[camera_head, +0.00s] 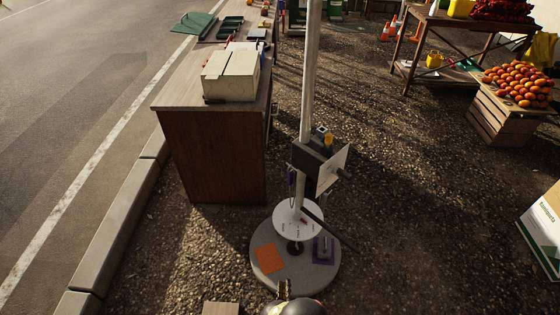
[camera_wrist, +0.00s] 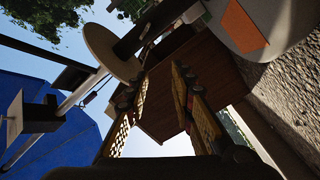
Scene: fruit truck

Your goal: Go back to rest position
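My gripper (camera_head: 284,290) shows at the bottom edge of the head view, just in front of the round grey base of a pole stand; most of my arm is out of frame. In the wrist view my gripper (camera_wrist: 160,82) has its two yellow-patterned fingers apart, with nothing held between them. The wrist view is tilted, looking past the fingers toward a brown wooden counter (camera_wrist: 212,62).
The pole stand has a white disc (camera_head: 299,219) and a grey base (camera_head: 318,275) with an orange square (camera_head: 269,258). The wooden counter (camera_head: 212,150) carries a cream box (camera_head: 230,75). A crate (camera_head: 500,120) of oranges stands right. Gravel between is open.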

